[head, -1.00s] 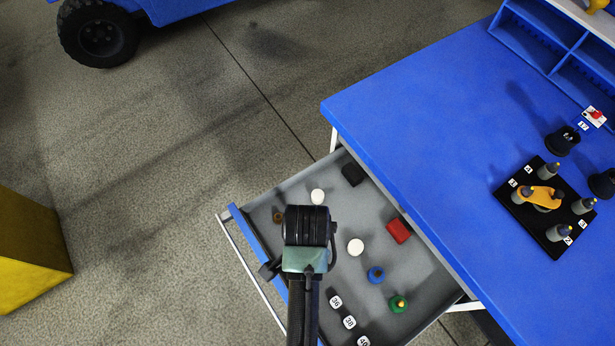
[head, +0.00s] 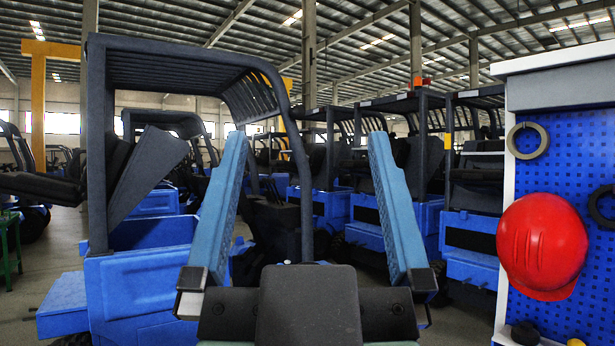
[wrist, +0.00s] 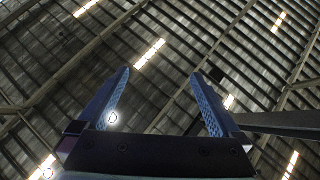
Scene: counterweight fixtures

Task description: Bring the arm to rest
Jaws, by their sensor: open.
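My gripper (head: 302,145) stands upright and close in the head view, its two blue fingers pointing up and wide apart. Nothing is between the fingers. In the wrist view my gripper (wrist: 160,82) also shows open and empty, pointing toward the roof. The drawer and the blue worktop are out of view now.
Blue forklifts (head: 150,280) with dark overhead guards stand beyond my gripper. On the right is a blue pegboard (head: 570,150) with a red hard hat (head: 543,245) and a ring (head: 527,140). The wrist view shows only the roof (wrist: 160,30) and its lights around the fingers.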

